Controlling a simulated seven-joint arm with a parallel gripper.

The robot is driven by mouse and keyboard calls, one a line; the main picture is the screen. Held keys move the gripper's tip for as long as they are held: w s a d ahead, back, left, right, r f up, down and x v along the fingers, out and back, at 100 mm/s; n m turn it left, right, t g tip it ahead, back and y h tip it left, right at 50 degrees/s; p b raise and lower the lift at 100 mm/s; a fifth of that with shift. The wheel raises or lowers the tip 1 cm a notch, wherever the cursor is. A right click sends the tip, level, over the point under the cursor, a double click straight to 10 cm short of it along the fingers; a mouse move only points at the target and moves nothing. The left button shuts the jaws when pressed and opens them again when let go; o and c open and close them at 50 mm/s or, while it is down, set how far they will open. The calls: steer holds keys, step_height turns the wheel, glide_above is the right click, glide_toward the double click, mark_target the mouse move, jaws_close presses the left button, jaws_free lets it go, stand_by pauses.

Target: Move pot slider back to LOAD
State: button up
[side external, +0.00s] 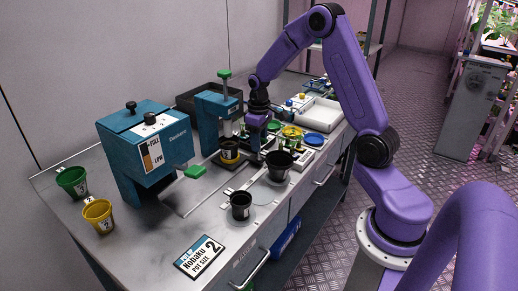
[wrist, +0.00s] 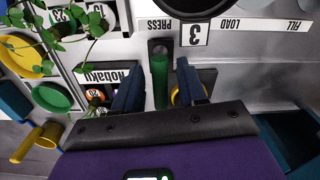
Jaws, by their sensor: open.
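In the wrist view the upright green handle (wrist: 159,80), which looks like the pot slider's, stands between the two blue fingers of my gripper (wrist: 158,88). The gripper is open, with gaps visible beside the handle. A dark round pot rim (wrist: 195,4) is cut off at the top edge. In the side view my gripper (side external: 254,150) is low beside the blue press (side external: 208,122); the handle there is hidden.
A black pot (side external: 278,167) and a smaller one (side external: 241,206) stand on the bench near the gripper. The blue dispenser (side external: 150,150) has a green lever (side external: 195,172). Green (side external: 72,180) and yellow (side external: 98,215) pots stand at left. Leafy stems (wrist: 85,25) show in the wrist view.

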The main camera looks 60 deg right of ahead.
mark_target(259, 157)
steer(key=shift+f, duration=1.6)
jaws_close()
steer(key=a, duration=1)
jaws_free()
steer(key=shift+r, duration=0.1)
